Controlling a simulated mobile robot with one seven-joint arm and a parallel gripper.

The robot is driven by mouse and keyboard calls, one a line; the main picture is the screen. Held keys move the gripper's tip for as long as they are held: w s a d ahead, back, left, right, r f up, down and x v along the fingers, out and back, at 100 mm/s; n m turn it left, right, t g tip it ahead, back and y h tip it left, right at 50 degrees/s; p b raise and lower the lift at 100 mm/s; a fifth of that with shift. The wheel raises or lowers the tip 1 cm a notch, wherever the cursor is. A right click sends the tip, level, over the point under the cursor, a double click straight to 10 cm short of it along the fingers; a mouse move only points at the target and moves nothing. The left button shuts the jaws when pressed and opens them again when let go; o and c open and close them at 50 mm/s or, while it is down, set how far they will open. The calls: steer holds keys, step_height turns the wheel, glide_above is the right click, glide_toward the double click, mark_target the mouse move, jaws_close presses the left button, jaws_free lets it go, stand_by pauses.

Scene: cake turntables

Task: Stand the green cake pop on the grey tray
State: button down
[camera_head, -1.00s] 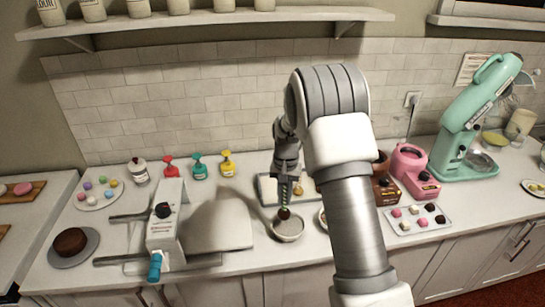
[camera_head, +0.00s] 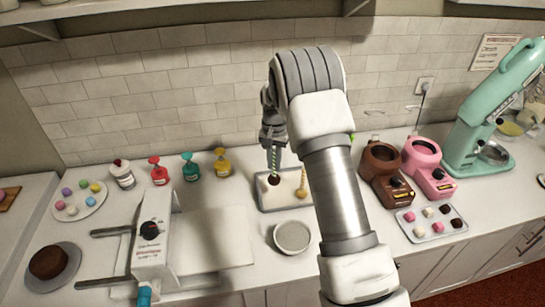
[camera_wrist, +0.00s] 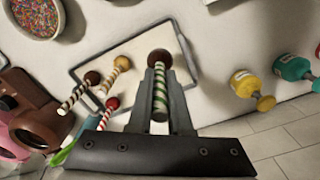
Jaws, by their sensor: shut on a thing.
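The green cake pop (camera_head: 273,180) has a green-and-white spiral stick and a dark brown ball. My gripper (camera_head: 272,143) is shut on its stick, ball downward. The wrist view shows the gripper (camera_wrist: 160,92) with the striped stick between its fingers and the brown ball (camera_wrist: 159,57) beyond the tips. The grey tray (camera_head: 287,208) is below; the ball appears over its left part in the head view. I cannot tell whether the ball touches the tray. The tray's rim also shows in the wrist view (camera_wrist: 92,50).
Other cake pops, brown (camera_wrist: 92,78), tan (camera_wrist: 122,63) and red (camera_wrist: 113,103), are on the tray's other side. A bowl (camera_head: 292,236) stands in front; the wrist view shows sprinkles (camera_wrist: 38,14).

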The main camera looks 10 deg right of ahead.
mark_target(274, 176)
steer(key=shift+f+b, duration=2.1)
steer(key=shift+f, duration=1.5)
steer(key=shift+f, duration=0.1)
steer(key=shift+f+b, duration=0.5)
steer(key=shift+f, duration=0.05)
steer(key=c, duration=0.8)
jaws_free()
steer(key=shift+o, duration=0.2)
steer(key=shift+r, duration=0.15)
